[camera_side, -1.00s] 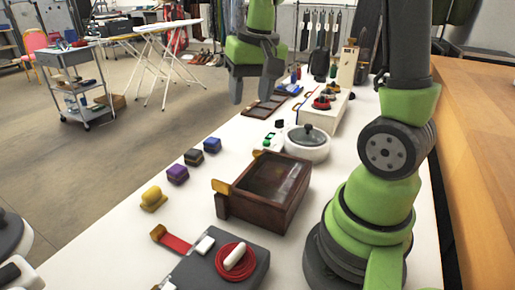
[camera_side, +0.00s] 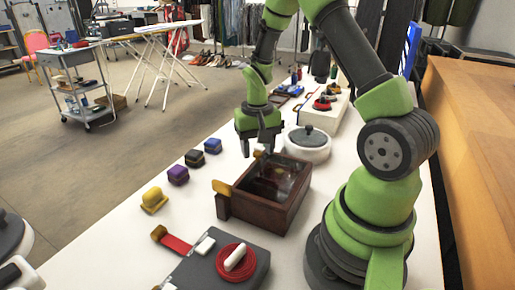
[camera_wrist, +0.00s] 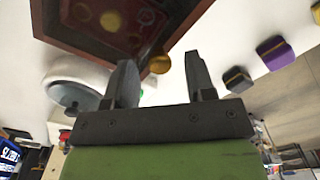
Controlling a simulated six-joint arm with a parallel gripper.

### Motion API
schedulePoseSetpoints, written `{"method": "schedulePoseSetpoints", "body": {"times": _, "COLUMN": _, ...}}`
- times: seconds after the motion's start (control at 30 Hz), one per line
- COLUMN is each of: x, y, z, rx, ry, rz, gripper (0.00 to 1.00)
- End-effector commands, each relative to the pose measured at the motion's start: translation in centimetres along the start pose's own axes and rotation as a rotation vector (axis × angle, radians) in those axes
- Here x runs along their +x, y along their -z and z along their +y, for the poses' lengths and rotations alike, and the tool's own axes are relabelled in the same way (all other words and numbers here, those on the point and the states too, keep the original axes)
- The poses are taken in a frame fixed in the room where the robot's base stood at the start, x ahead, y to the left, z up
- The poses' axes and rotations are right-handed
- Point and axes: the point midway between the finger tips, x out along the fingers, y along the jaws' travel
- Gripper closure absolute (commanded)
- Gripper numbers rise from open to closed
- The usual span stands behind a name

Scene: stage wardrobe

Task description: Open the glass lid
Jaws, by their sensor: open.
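The dark wooden box (camera_side: 263,215) stands on the white table with its glass lid (camera_side: 288,178) lying flat on top. Contents show dimly through the glass, red and yellow in the wrist view (camera_wrist: 130,18). A small brass knob (camera_wrist: 159,64) sits at the box's edge, at its far left corner in the side view. My gripper (camera_side: 259,154) points down at that corner, open and empty. In the wrist view its fingers (camera_wrist: 160,62) stand apart, with the knob appearing between their tips. I cannot tell whether they touch it.
A white lidded pot (camera_side: 308,148) stands close behind the box. Black, purple and yellow blocks (camera_side: 178,176) line the table to the left. A grey case with a red coil (camera_side: 236,262) lies in front.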

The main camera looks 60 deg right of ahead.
Motion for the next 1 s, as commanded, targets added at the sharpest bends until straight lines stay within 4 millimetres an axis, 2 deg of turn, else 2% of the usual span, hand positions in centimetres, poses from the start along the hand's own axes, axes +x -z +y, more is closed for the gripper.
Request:
{"method": "schedulePoseSetpoints", "body": {"times": 0.33, "x": 0.6, "y": 0.0, "z": 0.0, "rx": 0.000, "ry": 0.000, "rz": 0.001, "gripper": 0.50}}
{"method": "schedulePoseSetpoints", "body": {"times": 0.37, "x": 0.6, "y": 0.0, "z": 0.0, "rx": 0.000, "ry": 0.000, "rz": 0.001, "gripper": 0.55}}
{"method": "schedulePoseSetpoints", "body": {"times": 0.57, "x": 0.5, "y": 0.0, "z": 0.0, "rx": 0.000, "ry": 0.000, "rz": 0.000, "gripper": 1.00}}
{"method": "schedulePoseSetpoints", "body": {"times": 0.77, "x": 0.5, "y": 0.2, "z": -0.2, "rx": -0.001, "ry": 0.000, "rz": 0.000, "gripper": 1.00}}
{"method": "schedulePoseSetpoints", "body": {"times": 1.0, "x": 0.6, "y": 3.0, "z": -2.8, "rx": -0.003, "ry": 0.000, "rz": 0.002, "gripper": 1.00}}
